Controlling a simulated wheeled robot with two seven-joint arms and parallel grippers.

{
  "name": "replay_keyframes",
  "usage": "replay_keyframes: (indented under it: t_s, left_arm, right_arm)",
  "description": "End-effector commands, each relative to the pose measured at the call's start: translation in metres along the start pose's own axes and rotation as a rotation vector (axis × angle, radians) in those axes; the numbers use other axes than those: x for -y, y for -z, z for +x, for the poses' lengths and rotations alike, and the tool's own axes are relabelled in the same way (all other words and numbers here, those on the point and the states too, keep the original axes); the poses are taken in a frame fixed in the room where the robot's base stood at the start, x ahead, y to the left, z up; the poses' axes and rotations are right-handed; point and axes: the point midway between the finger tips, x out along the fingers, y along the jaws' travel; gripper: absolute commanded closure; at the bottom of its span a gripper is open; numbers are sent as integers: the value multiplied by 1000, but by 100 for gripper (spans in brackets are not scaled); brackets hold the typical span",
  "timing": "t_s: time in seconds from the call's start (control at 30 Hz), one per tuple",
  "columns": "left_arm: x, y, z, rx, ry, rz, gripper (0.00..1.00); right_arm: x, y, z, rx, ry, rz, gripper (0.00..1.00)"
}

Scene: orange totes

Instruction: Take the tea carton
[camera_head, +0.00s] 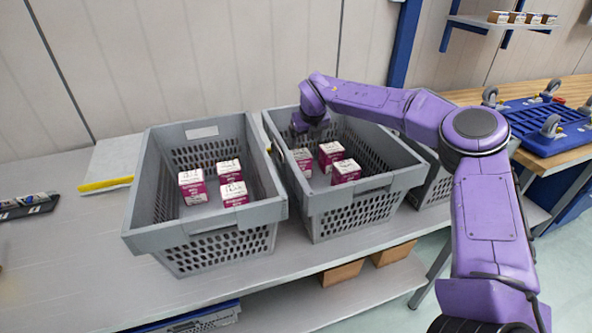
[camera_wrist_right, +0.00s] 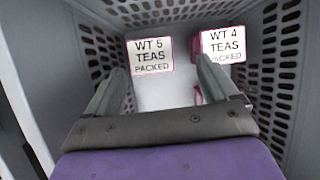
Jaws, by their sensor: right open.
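White and magenta tea cartons stand in two grey crates. The left crate (camera_head: 205,235) holds three cartons, one of them at its left (camera_head: 192,187). The middle crate (camera_head: 355,210) holds three more: a left one (camera_head: 303,160), a back one (camera_head: 331,155) and a front one (camera_head: 346,171). My right gripper (camera_head: 303,122) reaches down into the back left of the middle crate. In the right wrist view it is open (camera_wrist_right: 162,68), with a carton labelled WT 5 TEAS (camera_wrist_right: 150,55) beyond and between the fingers. A carton labelled WT 4 TEAS (camera_wrist_right: 222,45) is partly behind the right finger.
Perforated crate walls (camera_wrist_right: 102,28) stand close around my right gripper. A third grey crate (camera_head: 432,185) is on the right, partly hidden by my arm. A blue wheeled dolly (camera_head: 550,122) lies on a wooden bench. The grey table's left part (camera_head: 60,270) is mostly clear.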

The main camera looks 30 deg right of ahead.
Motion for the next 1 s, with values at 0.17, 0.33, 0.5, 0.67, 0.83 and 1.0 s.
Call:
replay_keyframes:
  t_s: [0.17,0.33,0.5,0.67,0.83,1.0]
  left_arm:
    - [0,2,-5,0,0,0,57]
    - [1,4,-10,0,0,0,57]
    - [2,10,-25,0,0,0,57]
    - [3,14,-33,0,0,0,57]
    - [3,13,-32,0,0,0,57]
    - [3,13,-32,0,0,0,57]
  right_arm:
    - [-9,12,27,-48,-43,86,13]
    - [-11,13,54,-44,-42,83,13]
    - [-14,17,75,-47,-41,80,13]
    - [-17,19,103,-43,-41,81,13]
    - [-17,20,111,-40,-42,80,13]
    - [-17,20,111,-40,-42,80,32]
